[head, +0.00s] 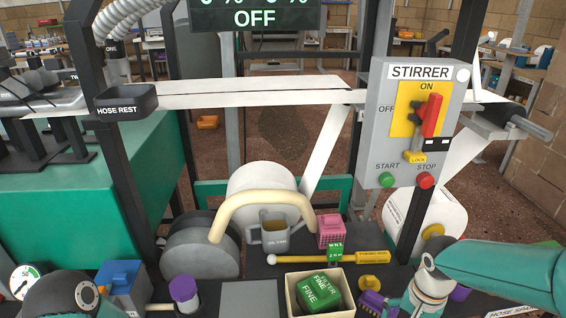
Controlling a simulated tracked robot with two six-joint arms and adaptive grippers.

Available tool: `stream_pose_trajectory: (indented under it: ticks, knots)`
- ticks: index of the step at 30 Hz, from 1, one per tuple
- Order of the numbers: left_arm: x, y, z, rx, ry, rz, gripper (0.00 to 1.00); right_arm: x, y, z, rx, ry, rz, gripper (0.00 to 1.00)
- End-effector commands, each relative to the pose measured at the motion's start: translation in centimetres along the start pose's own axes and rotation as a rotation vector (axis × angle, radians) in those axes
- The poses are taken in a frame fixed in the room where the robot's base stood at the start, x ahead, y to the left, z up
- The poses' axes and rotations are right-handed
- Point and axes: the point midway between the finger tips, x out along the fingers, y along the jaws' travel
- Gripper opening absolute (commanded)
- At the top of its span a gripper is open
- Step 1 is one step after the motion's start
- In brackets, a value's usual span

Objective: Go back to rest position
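Neither gripper shows in the head view. Part of my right arm comes in from the lower right, a teal link and a grey joint bending down at the bottom edge; its gripper end is out of the picture. Part of my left arm, a dark rounded joint with a teal piece, shows at the bottom left; its gripper is also out of the picture. I cannot see whether either one holds anything.
A stirrer control box (413,125) with a red lever (432,116) stands ahead. Below are an oil can (276,236), a cream box (292,298) with a green block (320,291), a pink basket (331,231) and a yellow-handled tool (330,258). A paper strip (250,92) crosses behind.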

Motion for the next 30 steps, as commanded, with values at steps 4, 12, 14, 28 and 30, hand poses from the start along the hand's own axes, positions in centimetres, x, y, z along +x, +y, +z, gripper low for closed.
stream_pose_trajectory:
  ticks: [4, 12, 14, 28, 30]
  knots:
    - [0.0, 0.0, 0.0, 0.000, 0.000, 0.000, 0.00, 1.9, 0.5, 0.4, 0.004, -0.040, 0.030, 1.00]
    - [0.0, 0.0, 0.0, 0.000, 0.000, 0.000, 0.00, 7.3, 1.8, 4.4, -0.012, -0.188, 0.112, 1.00]
    - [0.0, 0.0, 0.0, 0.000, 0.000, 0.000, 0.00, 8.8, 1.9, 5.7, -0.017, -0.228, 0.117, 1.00]
    - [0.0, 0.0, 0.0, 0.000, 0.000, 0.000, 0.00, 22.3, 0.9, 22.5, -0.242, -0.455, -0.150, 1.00]
    - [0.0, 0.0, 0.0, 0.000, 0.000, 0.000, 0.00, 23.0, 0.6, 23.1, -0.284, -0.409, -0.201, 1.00]
